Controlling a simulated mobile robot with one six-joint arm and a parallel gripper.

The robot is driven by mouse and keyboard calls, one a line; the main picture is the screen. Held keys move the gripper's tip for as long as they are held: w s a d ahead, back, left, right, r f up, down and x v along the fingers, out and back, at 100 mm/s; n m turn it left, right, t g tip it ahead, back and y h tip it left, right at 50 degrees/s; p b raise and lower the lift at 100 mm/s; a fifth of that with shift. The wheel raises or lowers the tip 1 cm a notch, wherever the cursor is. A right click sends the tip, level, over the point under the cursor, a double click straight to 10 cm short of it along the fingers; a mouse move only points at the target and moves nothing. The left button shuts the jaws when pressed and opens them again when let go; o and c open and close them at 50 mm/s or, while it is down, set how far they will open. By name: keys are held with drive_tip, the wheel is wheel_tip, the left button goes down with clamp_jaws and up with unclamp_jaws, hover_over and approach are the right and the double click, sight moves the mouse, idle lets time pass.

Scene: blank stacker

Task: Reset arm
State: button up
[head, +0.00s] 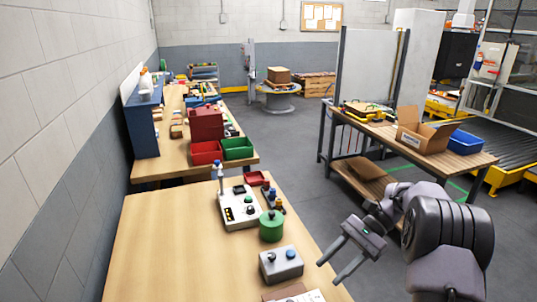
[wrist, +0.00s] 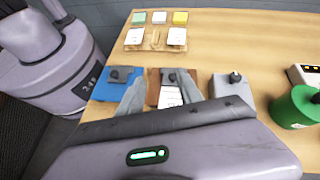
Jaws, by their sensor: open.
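My gripper (head: 343,256) hangs over the floor at the right edge of the near wooden table in the head view, with its two fingers spread. In the wrist view my gripper (wrist: 162,90) is open, with nothing between its fingers. Beyond the fingers on the table are a blue block with a dark knob (wrist: 122,84), a brown block with a white label (wrist: 172,88) and a grey block with a dark knob (wrist: 233,86). The fingers overlap the blue and brown blocks in that view; I cannot tell the distance.
On the near table (head: 160,250) stand a grey button box (head: 281,264), a green cylinder (head: 271,227) and a white control panel (head: 238,208). A wooden tray with cards and coloured pieces (wrist: 156,38) lies farther back. A second table (head: 450,160) holds a cardboard box (head: 420,135). Floor lies between.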

drive_tip(key=s+a+r+n+t+h+b, duration=0.1)
drive_tip(key=s+a+r+n+t+h, duration=0.45)
drive_tip(key=s+r, duration=0.55)
drive_tip(key=s+a+f+n+t+h+b, duration=0.1)
drive_tip(key=s+a+t+h, duration=0.2)
drive_tip(key=s, duration=0.7)
drive_tip(key=shift+s+f+t, duration=0.35)
drive_tip(key=shift+t, duration=0.9)
